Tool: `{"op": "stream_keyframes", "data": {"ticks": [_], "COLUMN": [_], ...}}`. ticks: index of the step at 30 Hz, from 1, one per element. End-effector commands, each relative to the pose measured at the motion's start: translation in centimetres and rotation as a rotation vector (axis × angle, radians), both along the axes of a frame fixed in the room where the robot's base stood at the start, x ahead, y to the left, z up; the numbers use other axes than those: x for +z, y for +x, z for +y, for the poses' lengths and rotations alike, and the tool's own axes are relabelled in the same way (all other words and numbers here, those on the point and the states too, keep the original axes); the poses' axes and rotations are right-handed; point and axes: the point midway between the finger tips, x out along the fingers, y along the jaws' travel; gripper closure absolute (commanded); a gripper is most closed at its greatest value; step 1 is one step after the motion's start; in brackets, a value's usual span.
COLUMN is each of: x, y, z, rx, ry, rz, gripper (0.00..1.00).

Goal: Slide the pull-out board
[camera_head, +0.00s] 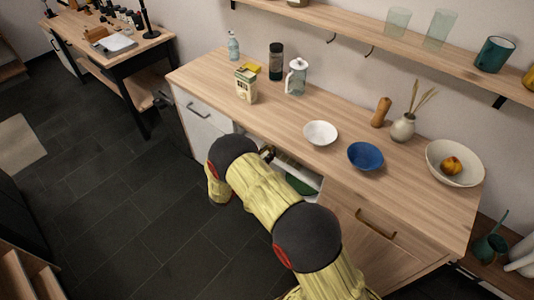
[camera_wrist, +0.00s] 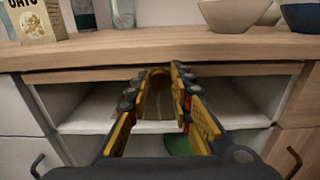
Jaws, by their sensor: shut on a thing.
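The pull-out board (camera_wrist: 80,75) shows in the wrist view as a thin wooden strip just under the countertop, above an open shelf space. Its front edge looks about flush with the cabinet. My gripper (camera_wrist: 159,76) is at the middle of that strip, its yellow-and-black fingers shut on a brown, arched handle of the board. The fingers hide the handle's sides. In the head view my gripper (camera_head: 267,153) is at the cabinet front, partly covered by my arm, and the board itself is mostly hidden.
The countertop (camera_head: 230,122) above holds a carton (camera_head: 246,86), a glass jug (camera_head: 297,77), a white bowl (camera_head: 320,133) and a blue bowl (camera_head: 365,156). A green item (camera_wrist: 180,145) lies in the open shelf below. The dark floor (camera_head: 140,210) in front is clear.

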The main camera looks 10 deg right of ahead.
Motion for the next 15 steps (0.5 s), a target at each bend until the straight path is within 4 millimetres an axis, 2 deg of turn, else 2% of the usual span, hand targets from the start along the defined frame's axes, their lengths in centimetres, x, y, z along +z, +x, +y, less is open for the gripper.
{"op": "stream_keyframes", "data": {"ticks": [8,11,15], "x": [0.0,0.0,0.0], "y": [-0.1,-0.5,-1.9], "z": [0.2,0.9,2.8], "rx": [0.001,0.003,0.005], "ry": [0.0,0.0,-0.001], "rz": [0.0,0.0,0.001], "gripper": [1.0,1.0,1.0]}}
